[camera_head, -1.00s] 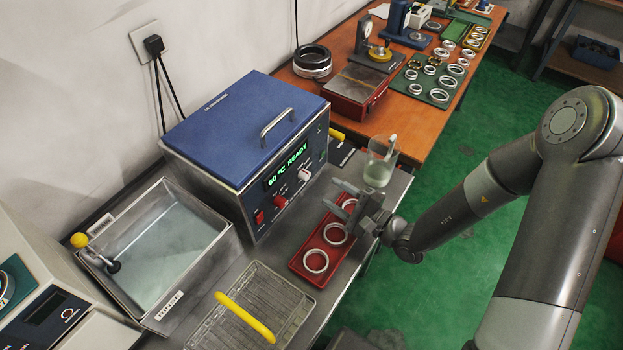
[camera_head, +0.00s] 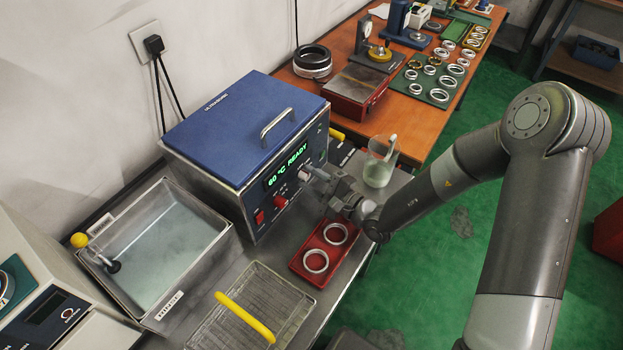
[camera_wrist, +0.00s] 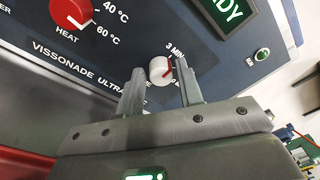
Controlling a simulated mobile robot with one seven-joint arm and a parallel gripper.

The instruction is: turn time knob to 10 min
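The time knob (camera_wrist: 158,71) is the white round knob on the front panel of the blue-lidded ultrasonic cleaner (camera_head: 243,120). In the head view the knob (camera_head: 303,174) is partly behind my fingers. My gripper (camera_wrist: 160,67) is open, with one finger on each side of the knob in the wrist view. Whether the fingers touch it I cannot tell. The display (camera_head: 288,166) reads "60 °C READY".
The red heat knob (camera_wrist: 72,13) sits left of the time knob, pointing near 60 °C. A green button (camera_wrist: 262,54) is to the right. Below are a red tray (camera_head: 300,269) with rings and a wire basket (camera_head: 290,310). A glass beaker (camera_head: 378,172) stands near my arm.

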